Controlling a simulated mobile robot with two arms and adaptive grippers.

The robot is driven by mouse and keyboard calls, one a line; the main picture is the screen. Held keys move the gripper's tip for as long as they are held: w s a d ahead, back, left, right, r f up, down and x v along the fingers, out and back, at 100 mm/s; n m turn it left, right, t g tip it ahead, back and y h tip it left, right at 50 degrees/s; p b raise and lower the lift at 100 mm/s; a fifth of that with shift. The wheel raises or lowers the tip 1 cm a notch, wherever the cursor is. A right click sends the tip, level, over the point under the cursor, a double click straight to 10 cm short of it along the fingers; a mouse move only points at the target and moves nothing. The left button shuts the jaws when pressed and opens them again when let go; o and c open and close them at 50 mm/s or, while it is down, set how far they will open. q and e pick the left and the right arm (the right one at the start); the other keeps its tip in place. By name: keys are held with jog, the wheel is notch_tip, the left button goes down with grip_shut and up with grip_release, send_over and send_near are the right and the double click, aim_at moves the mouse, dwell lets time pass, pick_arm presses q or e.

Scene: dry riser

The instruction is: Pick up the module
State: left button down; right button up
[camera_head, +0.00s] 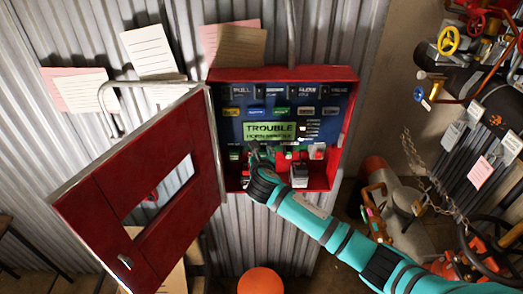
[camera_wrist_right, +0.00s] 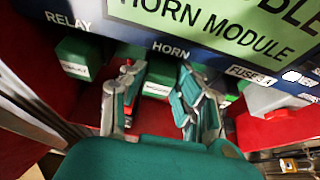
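The horn module is a green block (camera_wrist_right: 158,80) with a white label, seated under the word HORN in the right wrist view. My right gripper (camera_wrist_right: 156,98) is open, with one finger on each side of this block. I cannot tell whether the fingers touch it. In the head view my right gripper (camera_head: 261,156) reaches into the red panel box and hides the block. The lit green display (camera_head: 269,131) reads TROUBLE and horn module. My left gripper is not in view.
Another green block (camera_wrist_right: 75,58) sits under RELAY, left of the fingers. A grey block on red (camera_wrist_right: 268,100) is to the right, near FUSE. The box's red door (camera_head: 140,200) hangs open at left. Valves and pipes (camera_head: 449,40) stand at right.

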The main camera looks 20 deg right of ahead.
grip_shut()
jog(key=s+a+b, duration=0.2)
jog(key=s, duration=0.6)
jog(key=s+a+b, duration=0.3)
jog(key=s, duration=0.6)
jog(key=shift+s+b, duration=0.15)
jog(key=shift+b, duration=0.15)
jog(key=shift+s+r, duration=0.1)
jog(key=shift+r, duration=0.05)
jog(key=s+p, duration=0.1)
jog(key=s+a+p, duration=0.1)
jog(key=s, duration=0.1)
jog(key=s+p, duration=0.1)
jog(key=s, duration=0.1)
jog(key=shift+a, duration=0.25)
